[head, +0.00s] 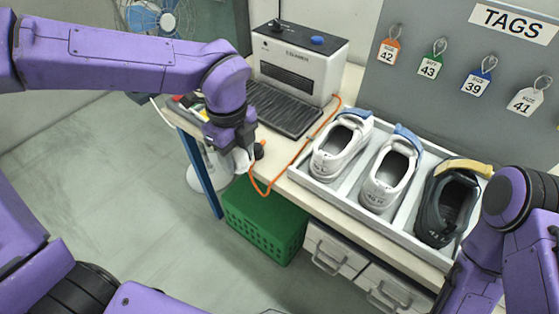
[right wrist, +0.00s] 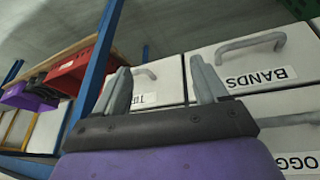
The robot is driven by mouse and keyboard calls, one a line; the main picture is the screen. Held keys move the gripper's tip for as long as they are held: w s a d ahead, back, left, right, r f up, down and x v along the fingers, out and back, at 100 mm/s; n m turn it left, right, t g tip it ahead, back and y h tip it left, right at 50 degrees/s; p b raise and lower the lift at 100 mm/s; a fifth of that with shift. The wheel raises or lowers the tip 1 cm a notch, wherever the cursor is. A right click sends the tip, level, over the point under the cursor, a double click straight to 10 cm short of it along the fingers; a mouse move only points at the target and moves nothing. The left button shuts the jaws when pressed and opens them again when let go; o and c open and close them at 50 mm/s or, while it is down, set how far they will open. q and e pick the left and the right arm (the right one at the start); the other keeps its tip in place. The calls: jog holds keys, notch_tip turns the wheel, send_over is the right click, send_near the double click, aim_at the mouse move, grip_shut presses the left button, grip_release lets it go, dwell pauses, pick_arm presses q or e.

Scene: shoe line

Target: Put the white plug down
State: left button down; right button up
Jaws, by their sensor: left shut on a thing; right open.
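My left gripper (head: 242,158) is shut on the white plug (head: 243,163), which is small and partly hidden by the fingers. It holds the plug by the bench's front edge, above and beyond the green crate. An orange cord (head: 295,158) runs from the machine across the bench, hangs over the edge in a loop and rises to the plug. My right gripper (right wrist: 160,68) is open and empty in the right wrist view, in front of the drawers. In the head view only its arm shows at the lower right.
A white machine (head: 300,62) with a dark belt (head: 284,108) stands on the bench. A tray (head: 318,188) holds three shoes. A green crate (head: 262,222) is below the bench. A labelled drawer (right wrist: 240,70) shows in the right wrist view. Tags hang on the grey board (head: 450,50).

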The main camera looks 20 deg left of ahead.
pick_arm(q)
jog(key=w+d+f+p, duration=0.2)
jog(key=w+d+f, duration=0.2)
jog(key=w, duration=0.3)
jog(key=p, duration=0.1)
send_over(278, 169)
notch_tip(278, 169, down, 5)
jog(key=shift+r, duration=0.1)
notch_tip(278, 169, down, 3)
jog(key=shift+r+p, duration=0.15)
jog(key=shift+p, duration=0.8)
jog(key=shift+w+f, duration=0.1)
jog(key=shift+f, duration=0.2)
jog(key=shift+f+b, duration=0.25)
jog(key=shift+b, duration=0.15)
jog(key=c, duration=0.5)
grip_release()
jog(key=shift+r, duration=0.1)
